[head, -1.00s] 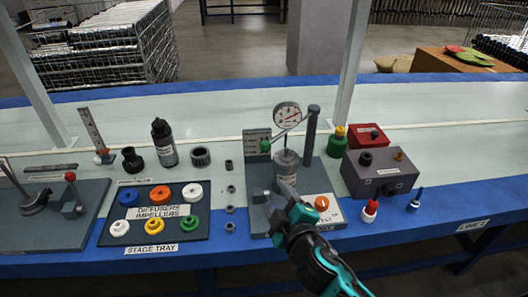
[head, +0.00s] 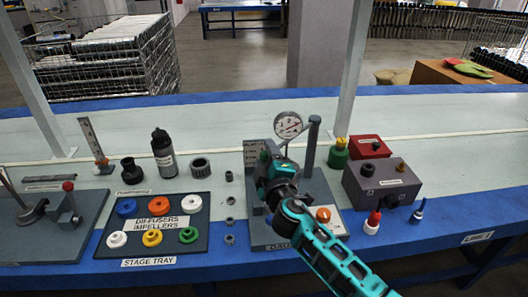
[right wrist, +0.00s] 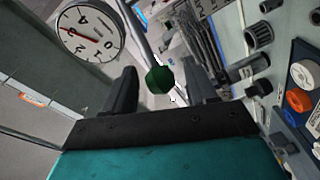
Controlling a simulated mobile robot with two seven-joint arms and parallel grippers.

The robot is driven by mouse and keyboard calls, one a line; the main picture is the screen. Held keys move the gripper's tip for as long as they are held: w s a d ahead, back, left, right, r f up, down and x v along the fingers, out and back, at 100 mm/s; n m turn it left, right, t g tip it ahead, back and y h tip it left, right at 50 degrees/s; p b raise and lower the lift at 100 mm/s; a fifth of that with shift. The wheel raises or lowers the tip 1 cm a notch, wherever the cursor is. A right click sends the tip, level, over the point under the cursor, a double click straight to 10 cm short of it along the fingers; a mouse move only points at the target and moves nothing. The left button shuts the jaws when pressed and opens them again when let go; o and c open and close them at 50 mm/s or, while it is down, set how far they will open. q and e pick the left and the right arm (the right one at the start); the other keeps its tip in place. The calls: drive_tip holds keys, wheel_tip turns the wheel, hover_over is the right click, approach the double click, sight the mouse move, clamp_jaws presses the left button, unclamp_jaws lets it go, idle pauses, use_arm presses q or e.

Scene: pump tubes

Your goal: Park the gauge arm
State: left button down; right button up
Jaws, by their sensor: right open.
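The gauge arm's dial (head: 287,125) stands above the dark gauge base (head: 330,190), beside an upright grey post (head: 312,143). It also shows at the upper left of the right wrist view (right wrist: 90,30). The arm's green knob (right wrist: 159,80) lies between the two fingers of my open right gripper (right wrist: 158,92), with no clear contact visible. In the head view my right gripper (head: 266,158) is over the gauge base and hides the knob and the cylinder on the base. My left gripper does not show.
Left of the gauge base are a stage tray (head: 200,243) with coloured rings and several small dark rings (head: 230,198). Right of it are a green bottle (head: 338,155), a red box (head: 370,146), a grey box (head: 382,180) and a red-tipped bottle (head: 372,222).

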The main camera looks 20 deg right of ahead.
drive_tip(key=shift+w+d, duration=0.2)
drive_tip(key=shift+w, duration=1.05)
drive_tip(key=shift+c, duration=0.2)
clamp_jaws()
